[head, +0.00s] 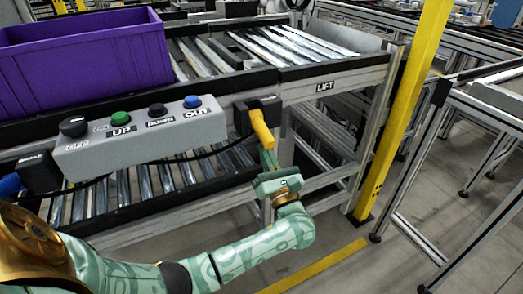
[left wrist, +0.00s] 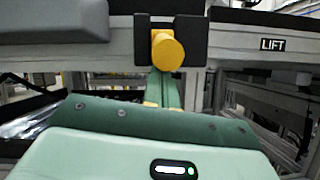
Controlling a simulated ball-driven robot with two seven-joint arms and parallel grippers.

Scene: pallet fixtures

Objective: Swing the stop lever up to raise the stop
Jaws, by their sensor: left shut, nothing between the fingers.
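A lever with a yellow handle (head: 262,128) sits on a black mount at the front rail of the conveyor. Its handle slants down and outward in the head view. In the left wrist view the yellow handle (left wrist: 167,52) points towards the camera, in front of its black bracket (left wrist: 196,42). My left gripper (head: 268,158) is shut and empty, with its fingers just below the handle's end. The green fingers (left wrist: 165,90) also show under the handle in the left wrist view; whether they touch it I cannot tell. My right gripper is not in view.
A grey control box (head: 140,137) with several buttons and a knob stands left of the lever. A blue handle (head: 9,184) is at the far left. A purple crate (head: 85,60) rests on the rollers. A yellow post (head: 402,105) rises at the right.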

